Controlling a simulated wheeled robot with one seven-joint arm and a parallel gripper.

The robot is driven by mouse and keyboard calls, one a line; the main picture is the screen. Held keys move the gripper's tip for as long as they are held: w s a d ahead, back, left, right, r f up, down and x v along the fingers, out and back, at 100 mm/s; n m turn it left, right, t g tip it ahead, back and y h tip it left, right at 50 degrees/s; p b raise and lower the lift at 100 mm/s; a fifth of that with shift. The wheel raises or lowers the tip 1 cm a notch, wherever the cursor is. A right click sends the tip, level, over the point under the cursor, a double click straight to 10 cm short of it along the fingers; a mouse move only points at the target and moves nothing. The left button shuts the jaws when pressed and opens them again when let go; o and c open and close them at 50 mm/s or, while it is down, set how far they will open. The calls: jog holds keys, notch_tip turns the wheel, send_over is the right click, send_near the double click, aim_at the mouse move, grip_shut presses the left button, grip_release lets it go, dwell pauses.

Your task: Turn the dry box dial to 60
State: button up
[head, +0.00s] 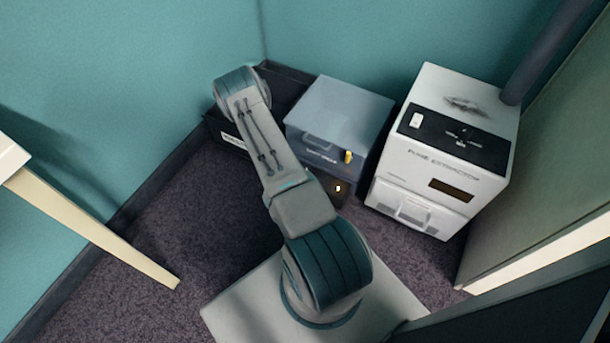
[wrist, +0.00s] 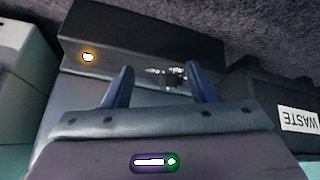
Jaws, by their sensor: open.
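The dry box (head: 340,105) is a blue-grey box with a dark lower front, between the black bin and the white machine. In the wrist view its dark front panel (wrist: 140,35) lies ahead of my gripper (wrist: 160,82). A small dark shape with pale marks (wrist: 168,76), perhaps the dial, shows between the open fingers. Its setting is too small to read, and I cannot tell whether the fingers touch the panel. A glowing orange-white lamp (wrist: 88,57) sits left of the fingers. In the head view my arm hides my gripper and part of the front.
The white fume extractor (head: 440,150) stands close on the right. The black bin labelled WASTE (wrist: 262,100) stands close on the other side. A yellow piece (head: 348,157) shows on the box front. A pale table leg (head: 95,225) is at left, with free carpet (head: 180,205) beside it.

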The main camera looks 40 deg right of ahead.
jog(key=w+a+r+m+t+h+b, duration=0.1)
jog(key=w+a+m+h+b, duration=0.3)
jog(key=h, duration=0.3)
jog(key=shift+m, duration=0.7)
jog(key=b+x, duration=0.4)
jog(key=x, duration=0.8)
jog(key=shift+w+a, duration=0.1)
jog(key=shift+w+d+f, duration=0.15)
jog(key=shift+w+d, duration=0.05)
jog(key=shift+d, duration=0.3)
jog(key=c, duration=1)
